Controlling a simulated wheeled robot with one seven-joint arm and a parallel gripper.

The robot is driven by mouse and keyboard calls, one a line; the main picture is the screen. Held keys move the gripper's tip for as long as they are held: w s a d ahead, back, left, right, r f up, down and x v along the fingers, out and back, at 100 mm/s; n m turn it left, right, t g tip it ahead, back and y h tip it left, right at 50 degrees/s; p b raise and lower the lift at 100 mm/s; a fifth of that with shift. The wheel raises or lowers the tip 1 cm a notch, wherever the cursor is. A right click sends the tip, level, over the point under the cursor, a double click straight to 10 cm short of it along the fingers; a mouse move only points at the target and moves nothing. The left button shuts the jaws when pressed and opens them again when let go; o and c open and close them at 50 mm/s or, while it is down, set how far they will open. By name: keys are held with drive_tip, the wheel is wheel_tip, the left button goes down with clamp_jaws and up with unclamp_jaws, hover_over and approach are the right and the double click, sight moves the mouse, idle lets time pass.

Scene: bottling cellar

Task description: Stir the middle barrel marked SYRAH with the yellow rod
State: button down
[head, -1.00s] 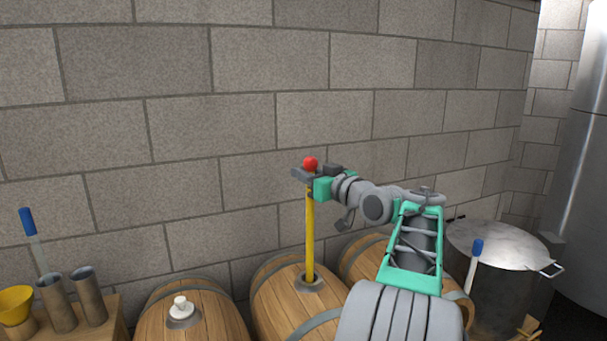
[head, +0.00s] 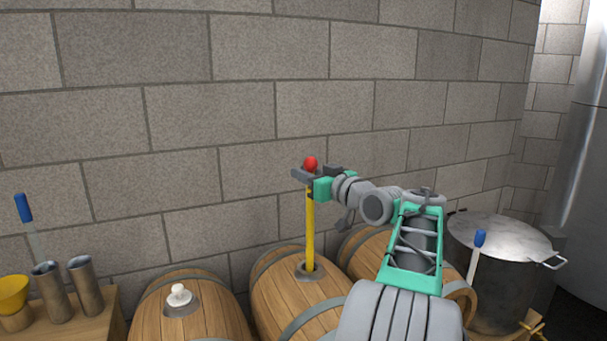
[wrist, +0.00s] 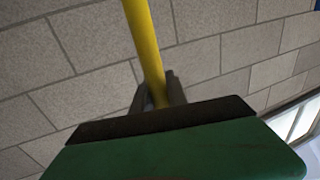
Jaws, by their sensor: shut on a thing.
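The yellow rod (head: 310,230) stands nearly upright, with a red ball at its top. Its lower end is inside the bung hole of the middle barrel (head: 285,287), so its tip is hidden. My gripper (head: 310,175) is shut on the rod just below the red ball, well above the barrel. The wrist view shows the rod (wrist: 145,45) running between the dark fingers (wrist: 160,92). No SYRAH marking is visible on the middle barrel from here.
The left barrel (head: 205,320) has a white bung (head: 179,295). The right barrel (head: 362,250) is partly behind my arm. A lidded steel pot (head: 500,290) stands at right. A block wall rises close behind.

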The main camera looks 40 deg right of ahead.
drive_tip(key=shift+f+b, duration=1.5)
drive_tip(key=shift+f, duration=0.35)
wheel_tip(320, 180, down, 7)
drive_tip(key=b, duration=0.6)
drive_tip(key=shift+b, duration=0.3)
